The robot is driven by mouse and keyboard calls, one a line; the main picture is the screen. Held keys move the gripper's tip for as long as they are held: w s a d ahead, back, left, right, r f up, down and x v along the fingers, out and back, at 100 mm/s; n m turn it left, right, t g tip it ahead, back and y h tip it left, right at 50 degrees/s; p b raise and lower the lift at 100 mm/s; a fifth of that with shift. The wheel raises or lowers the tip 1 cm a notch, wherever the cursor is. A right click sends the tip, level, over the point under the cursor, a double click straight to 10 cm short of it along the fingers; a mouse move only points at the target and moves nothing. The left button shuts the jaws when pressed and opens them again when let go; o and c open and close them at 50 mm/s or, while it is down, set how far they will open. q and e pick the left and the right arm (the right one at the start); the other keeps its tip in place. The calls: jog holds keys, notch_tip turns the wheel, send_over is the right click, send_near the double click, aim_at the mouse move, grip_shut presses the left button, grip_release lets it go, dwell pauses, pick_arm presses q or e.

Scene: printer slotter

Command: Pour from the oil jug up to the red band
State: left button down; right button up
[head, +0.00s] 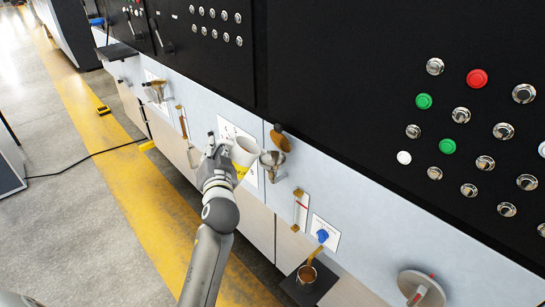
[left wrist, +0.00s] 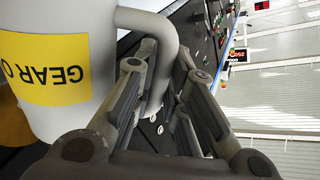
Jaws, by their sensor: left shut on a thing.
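The oil jug (head: 244,152) is pale with a yellow label. In the left wrist view the jug (left wrist: 50,30) fills the left side, and its label reads "GEAR O". My left gripper (head: 223,149) is shut on its handle; in the left wrist view the fingers (left wrist: 165,80) are around the handle. The jug is beside the metal funnel (head: 273,160), just left of its mouth. Its exact tilt is unclear, and I see no stream. The gauge with the red band (head: 302,208) is below right of the funnel; its level is too small to read. My right gripper is not in view.
A brown cap (head: 280,140) is above the funnel. A second funnel (head: 157,90) and gauge (head: 182,122) are farther left. The floor left of my arm is mostly clear.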

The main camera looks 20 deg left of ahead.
aim_at(221, 140)
pick_arm(q)
jog(key=shift+w+d+r+m+p, duration=0.2)
jog(key=shift+d+r+m+p, duration=0.05)
jog(key=shift+r+p, duration=0.15)
jog(key=shift+w+d+r+m+p, duration=0.15)
jog(key=shift+d+r+m+p, duration=0.1)
jog(key=shift+r+p, duration=0.15)
jog(key=shift+w+d+r+m+p, duration=0.25)
jog(key=shift+r+m+p, duration=0.35)
jog(key=shift+p, duration=0.2)
dwell(0.4)
jog(key=shift+d+r, duration=0.1)
jog(key=shift+r, duration=0.1)
dwell(0.4)
jog(key=shift+w+d+r+m+p, duration=0.2)
jog(key=shift+r+m+p, duration=0.35)
jog(key=shift+p, duration=0.35)
dwell(0.8)
jog(key=shift+w+d+r+m+p, duration=0.35)
jog(key=shift+r+m+p, duration=0.35)
jog(key=shift+p, duration=0.4)
dwell(2.6)
